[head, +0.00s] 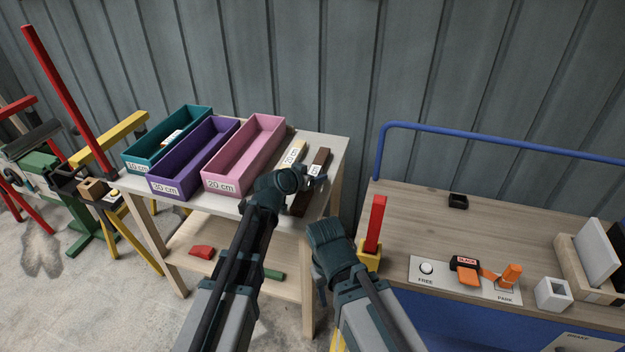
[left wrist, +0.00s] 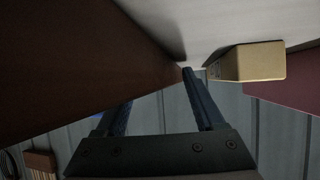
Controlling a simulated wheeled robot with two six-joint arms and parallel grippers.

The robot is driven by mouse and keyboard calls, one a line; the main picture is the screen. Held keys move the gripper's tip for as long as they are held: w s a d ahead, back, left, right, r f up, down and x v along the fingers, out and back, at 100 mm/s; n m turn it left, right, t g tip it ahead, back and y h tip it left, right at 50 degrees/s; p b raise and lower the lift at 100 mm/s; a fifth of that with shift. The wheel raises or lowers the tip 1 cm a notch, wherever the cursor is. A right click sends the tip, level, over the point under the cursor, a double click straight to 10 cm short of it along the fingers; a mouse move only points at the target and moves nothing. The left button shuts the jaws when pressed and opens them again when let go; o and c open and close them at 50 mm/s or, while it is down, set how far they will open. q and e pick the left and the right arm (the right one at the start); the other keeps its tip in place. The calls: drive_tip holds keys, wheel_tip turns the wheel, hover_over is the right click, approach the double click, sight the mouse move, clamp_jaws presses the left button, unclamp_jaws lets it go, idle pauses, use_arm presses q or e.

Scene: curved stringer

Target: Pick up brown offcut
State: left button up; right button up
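The brown offcut (head: 322,158) is a long dark brown bar lying on the right part of the pale tabletop, with a white label. My left gripper (head: 312,178) is down over its middle and hides part of it. In the left wrist view the brown offcut (left wrist: 70,70) fills the upper left, very close, and covers the end of one finger. The other finger (left wrist: 200,98) shows beside its edge. The fingers of the left gripper look spread apart. My right arm (head: 335,245) hangs in front of the table's right side; its fingers cannot be made out.
A pale yellow offcut (head: 291,154) lies left of the brown one. Pink (head: 243,155), purple (head: 196,158) and teal (head: 165,140) bins stand further left. Below is a shelf (head: 225,254) with red and green pieces. A cart (head: 420,215) with a blue rail stands right.

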use_arm(q)
clamp_jaws()
drive_tip(key=shift+r, duration=0.1)
use_arm(e)
drive_tip(key=shift+r, duration=0.15)
